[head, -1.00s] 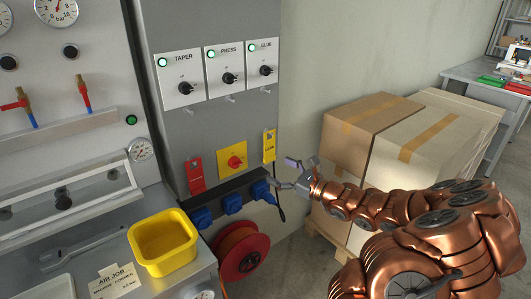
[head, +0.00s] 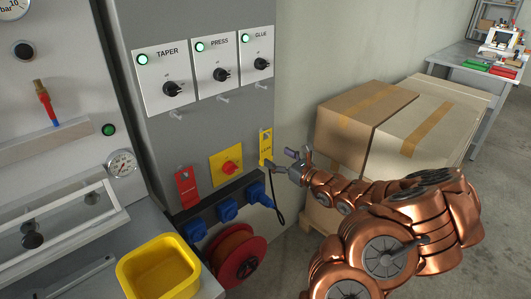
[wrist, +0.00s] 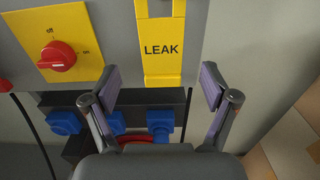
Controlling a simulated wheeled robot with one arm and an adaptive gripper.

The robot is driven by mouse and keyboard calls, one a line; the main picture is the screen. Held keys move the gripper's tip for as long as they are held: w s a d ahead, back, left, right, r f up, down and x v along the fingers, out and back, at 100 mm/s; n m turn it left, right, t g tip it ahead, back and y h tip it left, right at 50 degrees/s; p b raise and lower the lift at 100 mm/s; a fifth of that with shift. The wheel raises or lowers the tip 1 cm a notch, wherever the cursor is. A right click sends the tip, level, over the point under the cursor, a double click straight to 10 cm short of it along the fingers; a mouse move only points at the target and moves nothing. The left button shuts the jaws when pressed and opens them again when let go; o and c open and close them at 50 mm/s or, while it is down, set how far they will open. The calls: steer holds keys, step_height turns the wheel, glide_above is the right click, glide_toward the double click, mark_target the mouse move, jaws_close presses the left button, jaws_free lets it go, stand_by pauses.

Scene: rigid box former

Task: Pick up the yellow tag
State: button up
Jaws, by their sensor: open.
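The yellow tag (head: 265,146) hangs on the front of the grey cabinet, near its right edge. In the wrist view the tag (wrist: 160,50) shows the word LEAK and lies straight ahead, just beyond and between the fingertips. My gripper (head: 282,162) is open and empty, at the tag's lower right in the head view. In the wrist view its two fingers (wrist: 157,88) stand apart on either side of the tag's lower end. I see no contact between fingers and tag.
Left of the tag is a red rotary switch on a yellow plate (head: 217,175), then a red tag (head: 187,188). Blue plugs (head: 227,210) sit below on a dark strip, with a cable near my gripper. Cardboard boxes (head: 344,135) stand right. A yellow bin (head: 148,285) is lower left.

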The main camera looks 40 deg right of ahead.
mark_target(267, 144)
steer(key=shift+w+a+r+p, duration=0.15)
steer(key=shift+w+p, duration=0.1)
steer(key=shift+w, duration=1.05)
steer(key=shift+w+a+r+p, duration=0.1)
steer(key=shift+w+p, duration=0.1)
steer(key=shift+w, duration=1.1)
steer(key=shift+c, duration=0.2)
steer(key=c, duration=1.1)
steer(key=shift+r, duration=0.1)
steer(key=shift+r, duration=0.45)
steer(key=shift+s+d+r, duration=0.1)
steer(key=shift+s+r, duration=0.05)
steer(key=shift+s, duration=0.05)
steer(key=s, duration=0.5)
steer(key=s+d+b, duration=0.1)
steer(key=s, duration=0.5)
steer(key=s+d, duration=0.1)
steer(key=s, duration=0.5)
steer(key=shift+s+d+b, duration=0.15)
steer(key=shift+s+b, duration=0.05)
steer(key=shift+b, duration=0.15)
